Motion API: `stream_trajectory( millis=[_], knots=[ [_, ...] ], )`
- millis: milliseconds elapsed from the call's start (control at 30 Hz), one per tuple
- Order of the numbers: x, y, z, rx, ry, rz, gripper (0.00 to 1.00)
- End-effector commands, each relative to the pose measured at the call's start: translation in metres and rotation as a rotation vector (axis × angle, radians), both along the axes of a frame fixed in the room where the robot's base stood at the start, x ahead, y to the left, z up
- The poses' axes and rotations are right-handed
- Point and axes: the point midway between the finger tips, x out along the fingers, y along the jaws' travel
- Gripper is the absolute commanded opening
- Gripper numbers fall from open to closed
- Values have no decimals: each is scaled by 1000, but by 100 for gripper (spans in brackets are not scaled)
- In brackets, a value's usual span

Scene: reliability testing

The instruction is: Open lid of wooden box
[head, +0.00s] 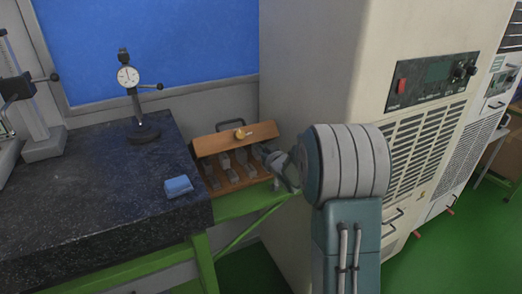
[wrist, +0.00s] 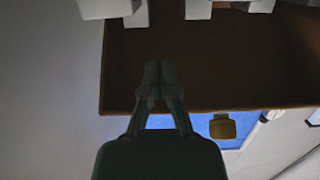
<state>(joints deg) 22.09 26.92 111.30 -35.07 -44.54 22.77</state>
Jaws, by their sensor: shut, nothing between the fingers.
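My gripper (head: 266,157) is at the box's right side, by the lid. In the wrist view its fingers (wrist: 153,74) are together and empty, in front of the brown lid panel (wrist: 215,70). Whether they touch it is unclear.
A dial gauge on a stand (head: 128,80) and a blue block (head: 178,186) are on the dark stone table (head: 90,195) left of the box. A large beige machine cabinet (head: 310,70) stands close at the right. A blue board (head: 160,45) is behind.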

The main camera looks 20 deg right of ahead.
Motion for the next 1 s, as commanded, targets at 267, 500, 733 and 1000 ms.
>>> stream_trajectory(
  millis=[267,500,733,1000],
  knots=[
    [0,0,0,0,0,0,0],
    [0,0,8,-1,-2,1,0],
    [0,0,21,-1,-1,0,0],
    [0,0,39,-1,-4,0,0]
  ],
)
